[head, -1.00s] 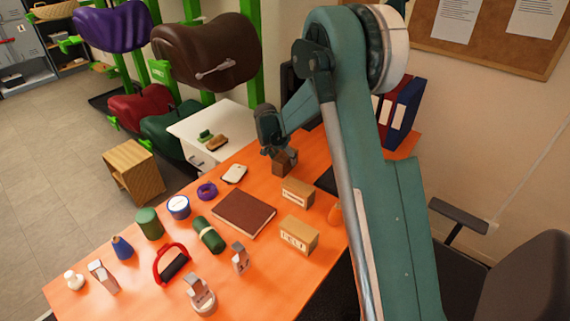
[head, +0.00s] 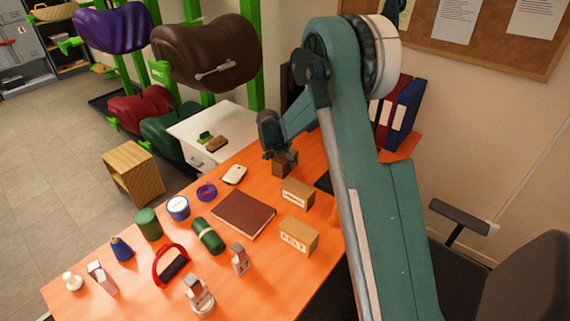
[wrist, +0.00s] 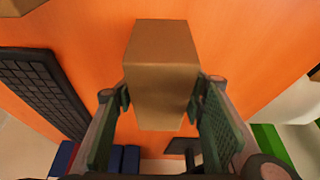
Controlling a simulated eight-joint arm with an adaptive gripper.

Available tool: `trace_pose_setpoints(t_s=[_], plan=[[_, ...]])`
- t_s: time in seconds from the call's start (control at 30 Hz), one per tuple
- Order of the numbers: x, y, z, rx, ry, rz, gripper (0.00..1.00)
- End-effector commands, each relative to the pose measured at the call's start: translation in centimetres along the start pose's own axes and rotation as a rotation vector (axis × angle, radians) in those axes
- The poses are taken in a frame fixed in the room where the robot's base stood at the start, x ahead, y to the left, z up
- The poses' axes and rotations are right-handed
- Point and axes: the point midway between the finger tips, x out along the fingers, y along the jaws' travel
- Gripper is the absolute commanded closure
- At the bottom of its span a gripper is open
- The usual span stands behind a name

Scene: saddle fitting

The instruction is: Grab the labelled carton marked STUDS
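A plain brown carton (wrist: 162,52) stands between the fingers of my gripper (wrist: 161,98) in the wrist view. A fingertip lies against each side of it, with no clear gap. In the head view the same carton (head: 287,162) is at the far end of the orange table, under my gripper (head: 277,154). No label shows on its visible faces, so I cannot read its marking. I cannot tell whether it is clear of the table. Two other labelled cartons stand nearer: one with small blurred lettering (head: 298,192), and one that seems to read FELT (head: 299,236).
A brown book (head: 244,215), a white mouse (head: 234,174) and a purple ring (head: 206,192) lie left of the cartons. A black keyboard (wrist: 42,88) lies left of my gripper in the wrist view. Binders (head: 398,112) stand behind my arm. Several small items crowd the near table.

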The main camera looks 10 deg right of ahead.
Motion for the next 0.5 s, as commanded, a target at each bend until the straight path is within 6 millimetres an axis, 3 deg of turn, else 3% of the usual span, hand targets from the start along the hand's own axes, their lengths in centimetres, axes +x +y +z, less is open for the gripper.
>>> trace_pose_setpoints(t_s=[0.2, 0.5], plan=[[-0.02, 0.01, -0.01, 0.000, 0.000, 0.000, 0.81], [-0.32, 0.01, -0.13, 0.000, 0.000, 0.000, 0.81]])
